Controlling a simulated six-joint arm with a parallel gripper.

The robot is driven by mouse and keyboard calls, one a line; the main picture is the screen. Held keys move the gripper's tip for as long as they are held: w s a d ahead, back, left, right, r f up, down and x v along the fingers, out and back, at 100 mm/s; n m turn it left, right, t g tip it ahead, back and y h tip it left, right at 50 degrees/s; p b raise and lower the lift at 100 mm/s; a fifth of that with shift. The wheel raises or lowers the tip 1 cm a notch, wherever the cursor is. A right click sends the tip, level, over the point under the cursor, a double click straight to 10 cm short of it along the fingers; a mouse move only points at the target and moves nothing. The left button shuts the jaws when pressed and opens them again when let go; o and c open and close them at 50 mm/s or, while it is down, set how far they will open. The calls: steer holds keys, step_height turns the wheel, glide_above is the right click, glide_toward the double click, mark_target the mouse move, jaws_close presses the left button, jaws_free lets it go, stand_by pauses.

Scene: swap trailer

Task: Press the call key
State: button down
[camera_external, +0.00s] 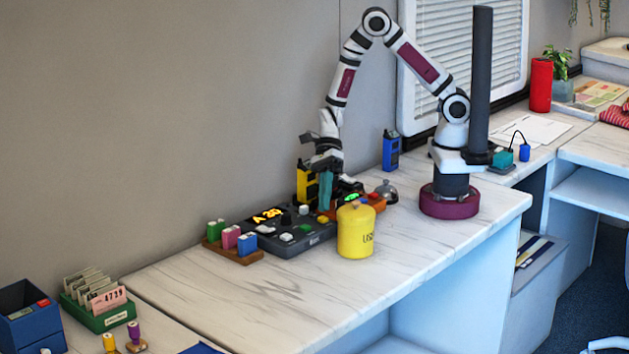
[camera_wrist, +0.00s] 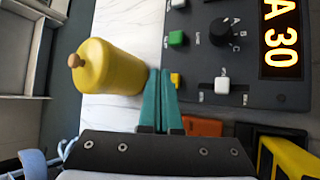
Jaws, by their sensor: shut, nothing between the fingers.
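A dark grey console (camera_external: 292,246) lies on the counter, with a lit display (camera_external: 267,215) that reads A 30 in the wrist view (camera_wrist: 281,38). Its near edge carries a white key (camera_wrist: 178,3), a green key (camera_wrist: 177,38) and a yellow key (camera_wrist: 176,81). Their labels are too small to read, so I cannot tell which is the call key. My gripper (camera_wrist: 160,72) is shut and empty, its teal fingers together, pointing down by the console's right end (camera_external: 325,207). In the wrist view the fingertips are just left of the yellow key; I cannot tell their height or any contact.
A yellow canister (camera_external: 355,232) stands close in front of my gripper. A black knob (camera_wrist: 224,31) and a white slider (camera_wrist: 221,86) are on the console. A yellow-black device (camera_external: 307,184) stands behind, a bell (camera_external: 387,191) to the right.

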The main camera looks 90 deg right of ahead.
steer(key=shift+f, duration=0.1)
steer(key=shift+f, duration=0.3)
steer(key=shift+f, duration=0.5)
stand_by(0.8)
steer(key=shift+r, duration=0.95)
step_height(320, 180, up, 5)
stand_by(0.3)
stand_by(0.5)
